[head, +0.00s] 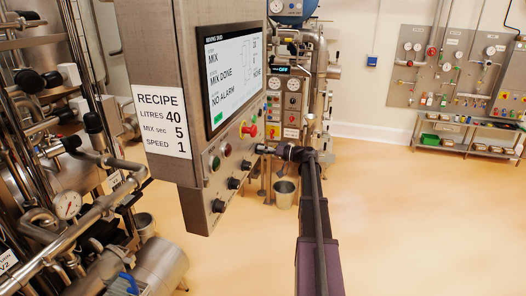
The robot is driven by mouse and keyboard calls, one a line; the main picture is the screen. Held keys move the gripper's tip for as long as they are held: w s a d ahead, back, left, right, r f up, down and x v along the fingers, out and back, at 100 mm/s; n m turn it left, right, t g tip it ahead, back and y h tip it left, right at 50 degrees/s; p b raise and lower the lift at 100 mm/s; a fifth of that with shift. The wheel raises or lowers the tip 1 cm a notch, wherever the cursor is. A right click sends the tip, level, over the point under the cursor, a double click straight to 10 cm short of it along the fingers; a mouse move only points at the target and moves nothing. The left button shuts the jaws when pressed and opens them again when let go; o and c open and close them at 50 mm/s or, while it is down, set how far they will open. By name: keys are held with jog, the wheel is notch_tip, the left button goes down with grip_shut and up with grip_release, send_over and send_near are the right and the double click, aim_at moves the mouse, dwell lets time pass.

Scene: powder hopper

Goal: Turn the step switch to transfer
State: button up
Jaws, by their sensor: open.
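The control panel (212,140) hangs on a steel column and is seen at a steep angle. Its screen (234,75) reads MIX, MIX DONE and NO ALARM. Below the screen are a red emergency knob (249,130), small round buttons, and a row of black rotary knobs along the lower edge, one of them the near knob (218,206). Their labels are too small to read, so I cannot tell which is the step switch. My gripper (264,149) is open at the panel's far lower end, close to its face; whether it touches a knob is hidden.
A recipe sign (162,121) shows litres 40, mix 5 sec, speed 1. Pipes and tanks crowd the left. A bucket (285,194) stands on the floor behind my arm. A rack (465,135) stands at the back right wall. The floor (430,220) on the right is clear.

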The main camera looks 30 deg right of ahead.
grip_shut()
jog(key=shift+m, duration=0.4)
jog(key=m, duration=0.3)
jog(key=shift+m, duration=2.6)
